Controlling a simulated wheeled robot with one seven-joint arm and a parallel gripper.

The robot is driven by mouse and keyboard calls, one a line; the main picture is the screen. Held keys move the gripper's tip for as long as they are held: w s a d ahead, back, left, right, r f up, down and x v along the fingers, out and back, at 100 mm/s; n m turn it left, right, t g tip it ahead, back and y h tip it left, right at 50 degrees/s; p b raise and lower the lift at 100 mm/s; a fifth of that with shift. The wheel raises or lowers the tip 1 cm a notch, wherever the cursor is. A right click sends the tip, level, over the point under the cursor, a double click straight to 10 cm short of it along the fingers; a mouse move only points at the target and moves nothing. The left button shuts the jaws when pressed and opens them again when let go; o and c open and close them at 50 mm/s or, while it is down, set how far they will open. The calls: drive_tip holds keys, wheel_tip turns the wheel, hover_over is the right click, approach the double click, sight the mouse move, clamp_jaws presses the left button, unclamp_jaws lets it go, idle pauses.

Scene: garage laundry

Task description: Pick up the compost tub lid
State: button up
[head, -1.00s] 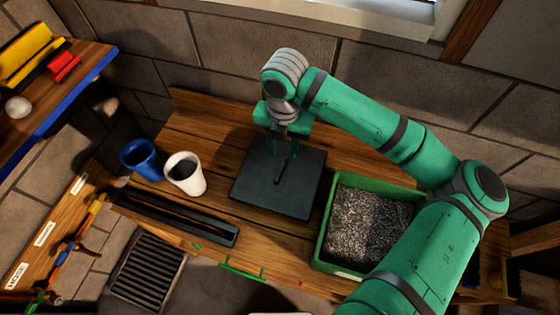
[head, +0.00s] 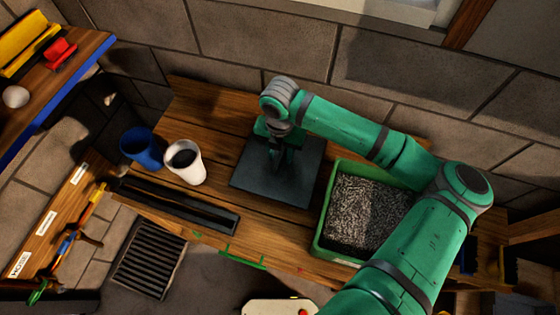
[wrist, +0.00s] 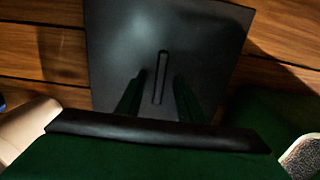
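The compost tub lid (head: 255,186) is a dark grey square plate lying flat on the wooden bench, left of the green tub (head: 319,235). It also shows in the wrist view (wrist: 205,50), with a thin raised bar handle (wrist: 161,78) at its middle. My gripper (head: 277,168) is over the lid, pointing down. In the wrist view its two dark fingers (wrist: 157,98) are apart, one on each side of the handle's near end, with gaps to it. Nothing is held. The exact fingertip height above the lid cannot be told.
The tub is full of grey speckled matter. A white cup (head: 187,165) with dark contents and a blue cup (head: 141,150) stand left of the lid. A long black tray (head: 180,205) lies at the bench's front edge. A stone wall (head: 250,45) stands behind.

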clamp_jaws()
drive_tip(key=shift+r, duration=0.1)
